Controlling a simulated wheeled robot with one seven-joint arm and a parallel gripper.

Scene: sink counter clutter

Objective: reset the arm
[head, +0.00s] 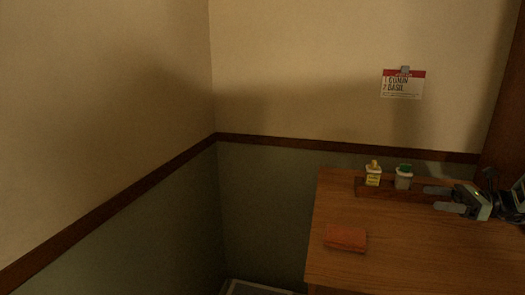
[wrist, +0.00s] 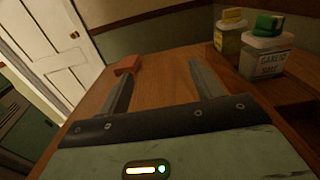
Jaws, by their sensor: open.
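My gripper (head: 445,199) reaches in from the right edge of the head view, above the wooden counter (head: 400,250). Its two fingers are spread apart with nothing between them. In the wrist view my gripper (wrist: 160,78) also shows open and empty, its fingers pointing out over the counter. Much of my arm lies outside the head view.
A yellow-topped jar (head: 373,175) and a green-topped jar (head: 403,179) labelled garlic salt stand on a wooden rack (head: 362,188) left of my gripper. An orange-red block (head: 346,238) lies near the counter's left edge. A note (head: 403,84) hangs on the wall.

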